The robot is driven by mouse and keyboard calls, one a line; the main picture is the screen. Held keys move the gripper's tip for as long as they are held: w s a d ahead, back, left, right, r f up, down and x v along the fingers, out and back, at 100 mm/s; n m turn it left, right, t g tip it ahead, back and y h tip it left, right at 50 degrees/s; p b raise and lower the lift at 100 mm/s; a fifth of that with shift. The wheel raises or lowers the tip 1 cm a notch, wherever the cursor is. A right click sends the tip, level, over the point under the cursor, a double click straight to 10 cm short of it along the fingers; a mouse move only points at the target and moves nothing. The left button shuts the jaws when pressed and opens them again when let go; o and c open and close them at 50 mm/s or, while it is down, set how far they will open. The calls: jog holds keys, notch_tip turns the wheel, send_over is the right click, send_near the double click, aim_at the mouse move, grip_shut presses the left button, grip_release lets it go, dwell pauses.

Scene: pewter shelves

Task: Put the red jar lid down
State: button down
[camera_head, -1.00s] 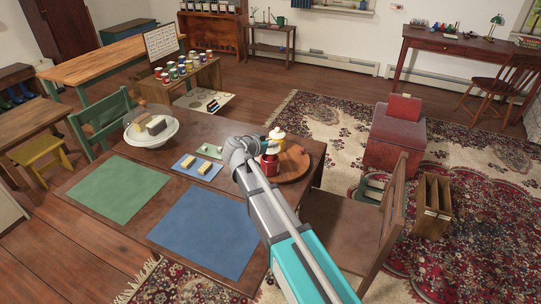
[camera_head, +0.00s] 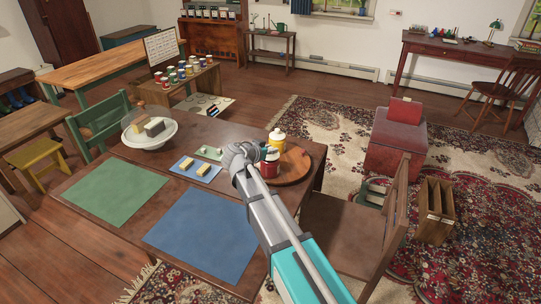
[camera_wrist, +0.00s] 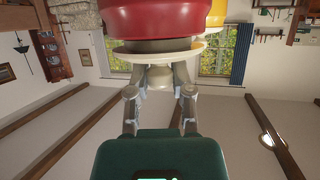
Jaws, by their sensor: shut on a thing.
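My gripper (camera_wrist: 160,82) is shut on the pale knob of the red jar's lid (camera_wrist: 150,56). The wrist view is upside down. The lid is a cream disc, slightly tilted, close over the mouth of the red jar (camera_wrist: 155,18). I cannot tell whether the lid touches the rim. In the head view the red jar (camera_head: 270,167) stands on a round wooden board (camera_head: 294,166), partly hidden by my arm. My gripper (camera_head: 258,151) is at the jar's top there, and the lid is hard to make out.
A yellow jar (camera_head: 277,139) with a pale lid stands just behind the red one. Blue (camera_head: 203,233) and green (camera_head: 117,191) mats lie on the table. A small blue board (camera_head: 196,168) with yellow blocks and a domed cake stand (camera_head: 150,138) are to the left.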

jog(key=shift+f, duration=0.3)
jog(key=c, duration=0.5)
grip_release()
jog(key=shift+f, duration=0.1)
jog(key=shift+f+b, duration=0.15)
jog(key=shift+b, duration=0.15)
jog(key=p+v, duration=0.5)
jog(key=v, duration=0.9)
jog(key=shift+w+p, duration=0.15)
jog(key=shift+p, duration=0.15)
